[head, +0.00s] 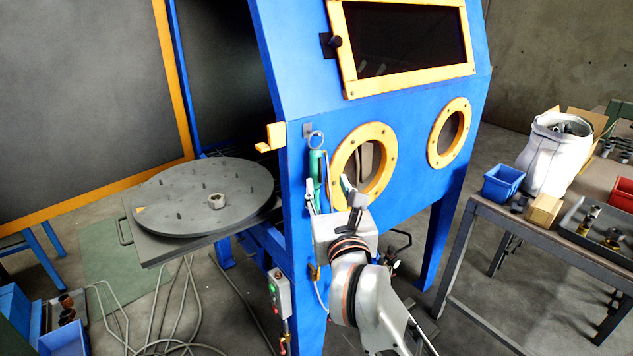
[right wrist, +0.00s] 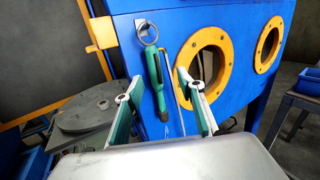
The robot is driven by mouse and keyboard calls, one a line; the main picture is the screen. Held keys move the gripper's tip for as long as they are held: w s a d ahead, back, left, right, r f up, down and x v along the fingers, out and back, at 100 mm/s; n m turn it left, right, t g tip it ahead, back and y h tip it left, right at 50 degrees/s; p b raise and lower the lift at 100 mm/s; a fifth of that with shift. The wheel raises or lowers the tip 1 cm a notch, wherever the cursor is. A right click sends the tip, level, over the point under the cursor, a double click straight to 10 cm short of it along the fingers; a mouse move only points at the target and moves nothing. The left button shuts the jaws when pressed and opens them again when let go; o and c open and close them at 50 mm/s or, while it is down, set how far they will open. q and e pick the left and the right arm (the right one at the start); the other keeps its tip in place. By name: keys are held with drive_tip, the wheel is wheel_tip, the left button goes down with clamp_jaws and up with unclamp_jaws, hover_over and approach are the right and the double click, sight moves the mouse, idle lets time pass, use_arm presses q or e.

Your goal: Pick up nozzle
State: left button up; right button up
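A slim green tool with a metal ring at its top, which I take to be the nozzle (head: 316,164), hangs on the blue cabinet's front, left of the left round port. In the right wrist view the nozzle (right wrist: 158,82) hangs between my fingers in the picture, beyond them, and its lower end tapers down. My right gripper (head: 328,186) is open and empty in front of the cabinet; its two green-and-white fingers also show in the right wrist view (right wrist: 163,92). I cannot tell the exact gap to the nozzle. My left gripper is not in view.
The blue cabinet (head: 290,60) has two yellow-rimmed ports (head: 362,135). A round turntable (head: 175,200) stands at the left, with hoses on the floor below. A yellow latch (head: 272,137) juts from the cabinet edge. A workbench (head: 540,240) with bins is at the right.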

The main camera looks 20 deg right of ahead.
sight(317, 172)
drive_tip(key=shift+y, duration=0.3)
drive_tip(key=w, duration=0.8)
drive_tip(key=shift+f, duration=0.35)
drive_tip(key=shift+s, duration=0.1)
clamp_jaws()
